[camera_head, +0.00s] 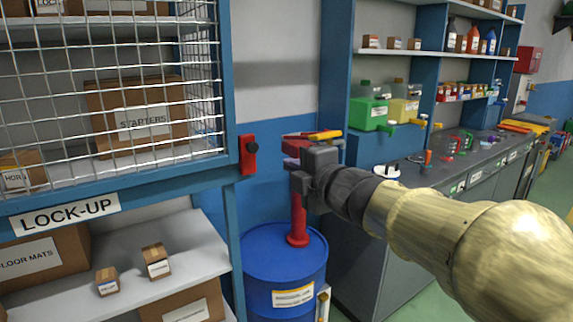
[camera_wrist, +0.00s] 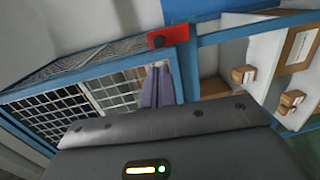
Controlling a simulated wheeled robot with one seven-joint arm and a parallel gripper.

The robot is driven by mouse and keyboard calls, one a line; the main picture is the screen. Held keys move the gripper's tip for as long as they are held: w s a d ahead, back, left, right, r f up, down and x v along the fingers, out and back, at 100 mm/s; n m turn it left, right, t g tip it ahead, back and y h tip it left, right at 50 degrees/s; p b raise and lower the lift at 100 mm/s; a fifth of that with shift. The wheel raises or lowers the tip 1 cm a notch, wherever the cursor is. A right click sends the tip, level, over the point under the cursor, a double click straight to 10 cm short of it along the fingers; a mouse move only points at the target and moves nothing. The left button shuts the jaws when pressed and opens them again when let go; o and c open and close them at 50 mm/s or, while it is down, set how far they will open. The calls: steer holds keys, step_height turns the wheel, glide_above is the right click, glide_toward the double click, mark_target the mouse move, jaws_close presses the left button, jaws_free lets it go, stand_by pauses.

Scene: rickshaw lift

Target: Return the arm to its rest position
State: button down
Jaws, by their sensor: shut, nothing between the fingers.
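My arm reaches in from the right in the head view, and my gripper (camera_head: 290,148) is at its end, to the right of the lock-up cage (camera_head: 112,186). In the wrist view my gripper's two purple-grey fingers (camera_wrist: 157,88) are close together, with nothing between them. A red latch plate (camera_head: 248,156) with a black knob is on the cage's blue right post, just left of the fingers. The plate also shows in the wrist view (camera_wrist: 178,36), beyond the fingertips. I see no contact between them.
A blue drum (camera_head: 262,258) with a red pump post (camera_head: 297,212) stands below my gripper. A grey workbench (camera_head: 400,235) and a blue shelf unit (camera_head: 343,70) with bottles stand behind my arm. Cartons sit on the lower shelf (camera_head: 195,250). Green floor shows at far right.

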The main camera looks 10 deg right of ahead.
steer(key=s+d+f+m+g+h, duration=0.1)
steer(key=d+f+m+g+h, duration=0.2)
steer(key=f+m, duration=0.45)
steer(key=s+d+f+m+g+h, duration=0.1)
steer(key=d+f+m+h, duration=0.3)
steer(key=f, duration=0.7)
steer(key=s+f+m+g, duration=0.9)
steer(key=s+f+m, duration=0.3)
steer(key=s+f, duration=0.5)
steer(key=w+p+v, duration=0.3)
steer(key=p+v, duration=1.2)
steer(key=shift+w+d+r, duration=0.3)
steer(key=shift+w+r, duration=0.2)
steer(key=shift+r, duration=0.1)
steer(key=shift+n, duration=0.25)
